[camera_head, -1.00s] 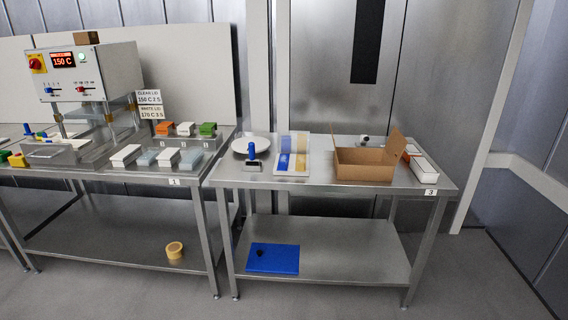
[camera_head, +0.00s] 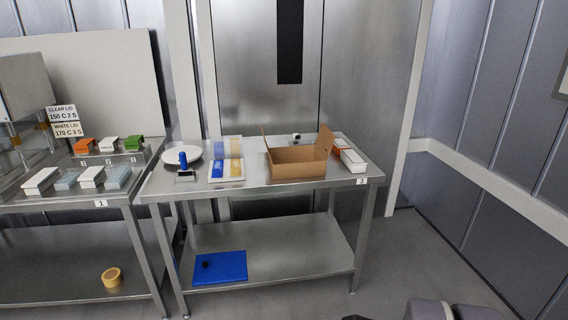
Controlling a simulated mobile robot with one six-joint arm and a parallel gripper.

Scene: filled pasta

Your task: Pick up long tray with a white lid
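A long tray with a white lid (camera_head: 353,159) lies at the right end of the table marked 3, right of an open cardboard box. A shorter white-lidded tray (camera_head: 41,180) and another white-lidded one (camera_head: 91,177) sit at the front of the table marked 1, beside clear-lidded trays (camera_head: 68,180). Grey parts that look like my arm show at the bottom right edge, well apart from the tables. My gripper's fingers cannot be seen.
The open cardboard box (camera_head: 297,162) stands close left of the long tray, its flap raised. A blue-handled tool (camera_head: 183,160), a white plate (camera_head: 196,153) and packets (camera_head: 226,172) lie farther left. A blue board (camera_head: 220,267) is on the lower shelf. The floor at right looks clear.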

